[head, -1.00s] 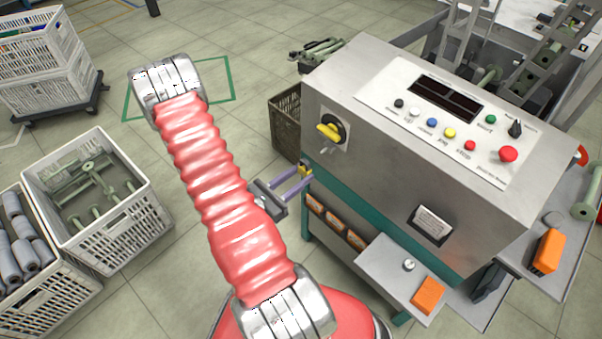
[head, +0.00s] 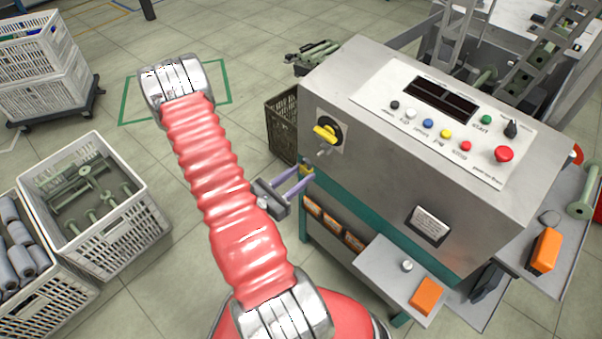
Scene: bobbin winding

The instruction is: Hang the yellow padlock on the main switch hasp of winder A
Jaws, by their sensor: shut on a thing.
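The main switch (head: 326,133) has a yellow handle on a round black plate, on the left face of the grey winder cabinet (head: 390,155). A small pale metal hasp (head: 322,152) juts out just below the handle. My gripper (head: 303,176) has purple fingers and points up and right at the cabinet. The padlock's shackle cannot be made out. Whether padlock and cabinet touch cannot be told.
A control panel (head: 428,110) with coloured buttons tops the cabinet. A small shelf (head: 385,265) with an orange block (head: 427,296) juts out below. A dark crate (head: 283,125) stands behind my gripper. White crates (head: 130,240) with bobbins stand at left.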

